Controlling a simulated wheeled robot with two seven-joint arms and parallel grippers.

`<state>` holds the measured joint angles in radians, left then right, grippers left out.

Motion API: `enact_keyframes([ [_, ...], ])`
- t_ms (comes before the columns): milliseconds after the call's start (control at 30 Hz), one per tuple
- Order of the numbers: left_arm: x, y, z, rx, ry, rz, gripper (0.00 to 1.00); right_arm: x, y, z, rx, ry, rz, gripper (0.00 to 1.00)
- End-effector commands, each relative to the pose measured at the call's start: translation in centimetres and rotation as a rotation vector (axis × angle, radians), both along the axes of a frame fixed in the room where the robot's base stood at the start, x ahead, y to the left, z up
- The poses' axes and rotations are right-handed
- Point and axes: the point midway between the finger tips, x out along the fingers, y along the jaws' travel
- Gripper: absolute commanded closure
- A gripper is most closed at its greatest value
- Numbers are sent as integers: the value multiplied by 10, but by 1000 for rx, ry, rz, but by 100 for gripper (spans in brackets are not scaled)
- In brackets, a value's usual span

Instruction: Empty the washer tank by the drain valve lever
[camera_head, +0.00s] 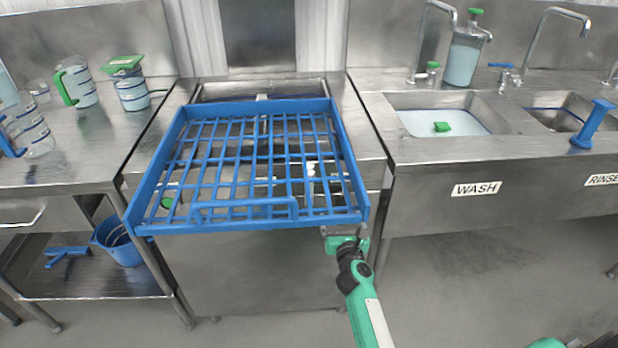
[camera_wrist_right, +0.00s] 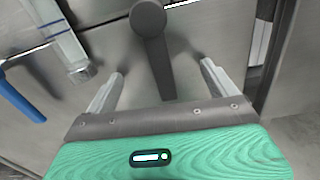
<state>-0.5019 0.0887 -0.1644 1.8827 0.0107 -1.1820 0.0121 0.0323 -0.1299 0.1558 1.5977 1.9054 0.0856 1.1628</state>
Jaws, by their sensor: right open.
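The washer (camera_head: 260,275) is a steel cabinet in the middle of the head view, with a blue rack (camera_head: 345,165) on top. My right gripper (camera_head: 345,232) is at the rack's front right corner, in front of the washer. In the right wrist view my right gripper (camera_wrist_right: 162,70) is open. A dark grey lever (camera_wrist_right: 155,50) with a round hub lies between its two fingers, with visible gaps on both sides. The lever cannot be made out in the head view. My left gripper is not in view.
A clear tube (camera_wrist_right: 65,45) with blue bands and a blue handle (camera_wrist_right: 18,98) are left of the lever in the wrist view. The WASH sink (camera_head: 505,120) is to the right; a side table (camera_head: 60,165) with jugs is to the left. Floor shows clear at front right.

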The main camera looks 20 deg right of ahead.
Motion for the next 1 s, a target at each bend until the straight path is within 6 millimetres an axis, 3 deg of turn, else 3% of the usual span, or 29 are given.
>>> enact_keyframes([
  [333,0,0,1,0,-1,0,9,-4,0,0,-1,1,-1,9],
  [1000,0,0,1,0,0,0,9,-68,16,-1,-2,1,-1,9],
])
